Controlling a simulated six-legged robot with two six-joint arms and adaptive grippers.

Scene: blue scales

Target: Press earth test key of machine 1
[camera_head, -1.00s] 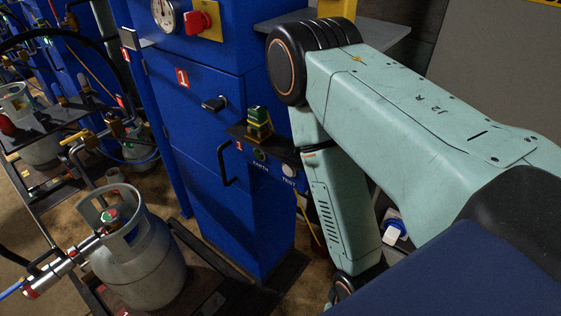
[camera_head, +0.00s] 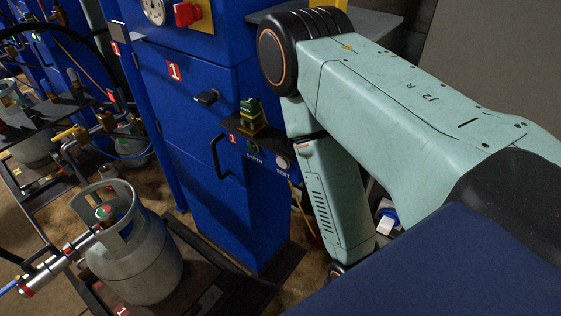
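Machine 1 is a tall blue cabinet (camera_head: 200,130) with red number 1 labels, in the middle of the head view. On a small blue box low on its front sits a green button (camera_head: 253,147) above the word EARTH. A white button (camera_head: 283,163) sits to its right above the word TEST. My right arm comes in from the right, and its forearm hangs down just right of the white button.
A grey gas cylinder (camera_head: 140,262) stands on a low platform at the lower left, with a hose connector (camera_head: 45,275) beside it. A black handle (camera_head: 219,157) sticks out left of the buttons. A small green and yellow device (camera_head: 252,115) stands on a shelf above them.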

